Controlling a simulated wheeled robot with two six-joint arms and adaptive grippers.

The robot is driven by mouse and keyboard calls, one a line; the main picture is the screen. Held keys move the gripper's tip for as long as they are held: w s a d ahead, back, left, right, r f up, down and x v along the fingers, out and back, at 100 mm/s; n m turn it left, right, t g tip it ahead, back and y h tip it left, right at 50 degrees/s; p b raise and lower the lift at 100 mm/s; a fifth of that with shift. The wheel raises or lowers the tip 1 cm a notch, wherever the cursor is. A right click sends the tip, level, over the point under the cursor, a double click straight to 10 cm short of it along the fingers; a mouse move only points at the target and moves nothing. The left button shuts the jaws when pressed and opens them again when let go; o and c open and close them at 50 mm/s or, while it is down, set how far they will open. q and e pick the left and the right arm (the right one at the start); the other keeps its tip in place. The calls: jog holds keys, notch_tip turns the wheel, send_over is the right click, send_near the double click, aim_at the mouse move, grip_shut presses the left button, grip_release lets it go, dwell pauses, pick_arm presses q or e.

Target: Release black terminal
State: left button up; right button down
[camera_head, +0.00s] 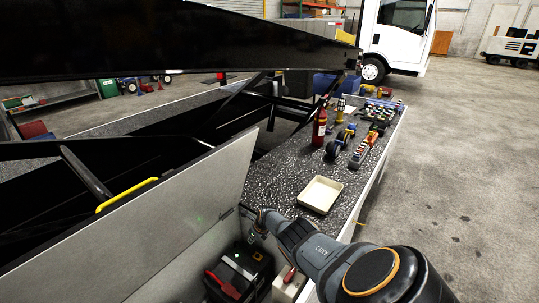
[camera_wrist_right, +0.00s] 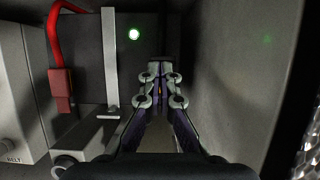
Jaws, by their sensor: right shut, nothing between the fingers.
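My right gripper (camera_head: 252,236) reaches into the open compartment above the black battery (camera_head: 243,274). In the right wrist view its fingers (camera_wrist_right: 160,72) are shut with nothing between them. The black terminal cannot be made out clearly; the fingers or the dark surroundings may hide it. A red terminal lead (camera_head: 223,285) lies on the near left of the battery. In the wrist view a red cable (camera_wrist_right: 53,38) runs down to a red block (camera_wrist_right: 60,90), left of the fingers. My left gripper is not in view.
A grey lid panel (camera_head: 150,235) stands open left of the compartment. A pale box (camera_head: 289,284) with a red part is right of the battery. A cream tray (camera_head: 320,194), a red bottle (camera_head: 319,128) and several tools are on the speckled deck (camera_head: 283,168).

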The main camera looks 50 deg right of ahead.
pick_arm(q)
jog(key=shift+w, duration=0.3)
pick_arm(e)
jog(key=shift+w+a+r+t, duration=0.15)
jog(key=shift+w+r, duration=0.1)
jog(key=shift+w, duration=0.2)
jog(key=shift+w+a+r+t, duration=0.15)
jog(key=shift+w+r, duration=0.1)
jog(key=shift+w, duration=0.2)
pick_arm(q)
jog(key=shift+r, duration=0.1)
pick_arm(e)
jog(key=shift+d+r, duration=0.1)
jog(key=shift+w+d+r+p, duration=0.1)
jog(key=shift+w+r+p, duration=0.15)
jog(key=shift+r+p, duration=0.45)
jog(key=shift+f, duration=0.3)
jog(key=shift+s+d+r, duration=0.15)
jog(key=shift+s+r, duration=0.05)
jog(key=shift+r, duration=0.05)
jog(key=shift+s+d+r, duration=0.1)
jog(key=shift+s+r, duration=0.15)
jog(key=shift+s, duration=0.05)
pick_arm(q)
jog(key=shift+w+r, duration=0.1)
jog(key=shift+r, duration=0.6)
pick_arm(e)
jog(key=v, duration=0.6)
jog(key=shift+s, duration=0.1)
